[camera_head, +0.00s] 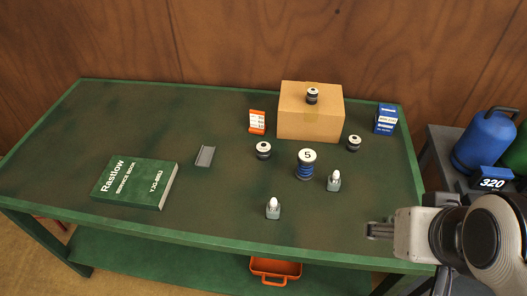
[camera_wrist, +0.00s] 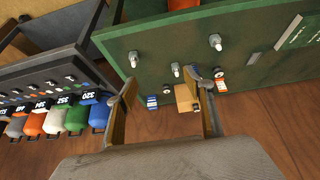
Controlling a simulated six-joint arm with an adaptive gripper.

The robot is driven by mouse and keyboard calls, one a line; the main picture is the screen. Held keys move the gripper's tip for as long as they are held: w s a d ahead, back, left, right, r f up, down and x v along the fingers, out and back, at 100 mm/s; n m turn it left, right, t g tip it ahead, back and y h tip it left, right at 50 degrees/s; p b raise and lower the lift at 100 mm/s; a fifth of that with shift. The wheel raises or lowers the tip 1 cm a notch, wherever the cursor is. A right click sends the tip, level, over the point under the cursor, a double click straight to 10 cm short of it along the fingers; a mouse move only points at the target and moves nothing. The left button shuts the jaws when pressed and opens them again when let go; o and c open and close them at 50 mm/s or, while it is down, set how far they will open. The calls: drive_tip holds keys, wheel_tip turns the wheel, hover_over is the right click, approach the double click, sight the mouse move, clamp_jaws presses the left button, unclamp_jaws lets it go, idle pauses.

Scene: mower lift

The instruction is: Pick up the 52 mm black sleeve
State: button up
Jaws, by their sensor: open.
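Three short black sleeves with white tops show in the head view. One (camera_head: 312,96) stands on the cardboard box, one (camera_head: 263,150) on the bench left of the box's front, and one (camera_head: 353,143) on the bench at the box's right. Their size marks are too small to read, so I cannot tell which is 52 mm. My gripper (camera_head: 380,230) is above the bench's front right corner, apart from all three. In the wrist view its two fingers (camera_wrist: 162,80) are spread with nothing held between them.
The cardboard box (camera_head: 310,125) stands at the back of the green bench (camera_head: 70,150). A green book (camera_head: 135,183) and grey channel (camera_head: 205,156) lie left. Blue carton (camera_head: 386,119) stands right.

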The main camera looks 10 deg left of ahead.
drive_tip(key=w+a+n+t, duration=0.1)
drive_tip(key=w+a+t, duration=0.1)
drive_tip(key=w, duration=1.2)
drive_tip(key=n+t+y, duration=0.4)
drive_tip(key=n+y, duration=0.2)
drive_tip(key=y, duration=0.2)
hover_over(264, 152)
drive_tip(key=s+d, duration=0.3)
wheel_tip(264, 152, down, 18)
drive_tip(key=shift+f, duration=3.05)
drive_tip(key=shift+f, duration=0.15)
